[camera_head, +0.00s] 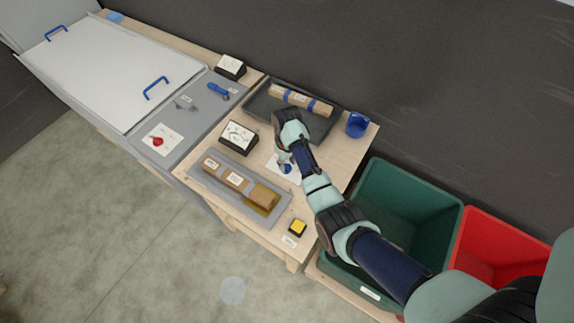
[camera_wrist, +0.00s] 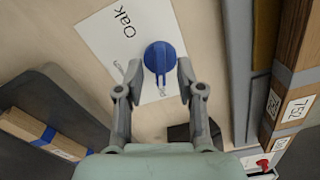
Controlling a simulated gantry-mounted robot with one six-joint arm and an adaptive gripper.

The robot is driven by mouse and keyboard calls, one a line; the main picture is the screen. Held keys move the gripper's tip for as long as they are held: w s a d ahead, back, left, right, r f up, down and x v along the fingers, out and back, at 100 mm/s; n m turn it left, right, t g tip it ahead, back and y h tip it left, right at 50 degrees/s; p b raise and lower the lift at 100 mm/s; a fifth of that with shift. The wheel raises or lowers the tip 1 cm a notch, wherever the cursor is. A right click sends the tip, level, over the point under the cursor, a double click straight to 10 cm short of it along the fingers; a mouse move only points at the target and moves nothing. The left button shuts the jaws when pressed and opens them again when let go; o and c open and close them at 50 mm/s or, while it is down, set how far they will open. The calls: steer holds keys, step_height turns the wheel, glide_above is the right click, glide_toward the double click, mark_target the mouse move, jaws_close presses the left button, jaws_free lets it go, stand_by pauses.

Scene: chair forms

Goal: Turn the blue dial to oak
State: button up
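The blue dial (camera_wrist: 160,57) sits on a white card (camera_wrist: 105,38) in the wrist view. Its raised grip runs roughly up and down in that picture. The word "Oak" is printed on the card to the upper left of the dial; other lettering lower down is partly hidden by a finger. My gripper (camera_wrist: 159,70) is open, with one fingertip on each side of the dial's lower part. I cannot tell whether either touches it. In the head view, the dial (camera_head: 287,168) shows small beneath my gripper (camera_head: 284,158).
A grey tray with wooden blocks (camera_head: 236,180) lies beside the dial card. A dark tray (camera_head: 262,105) with a blue-banded wooden piece, a blue mug (camera_head: 357,125) and a gauge (camera_head: 238,137) stand around. A yellow button (camera_head: 297,227) is near the front edge. Green (camera_head: 445,215) and red bins stand right.

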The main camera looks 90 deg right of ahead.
steer(key=shift+f, duration=0.9)
jaws_close()
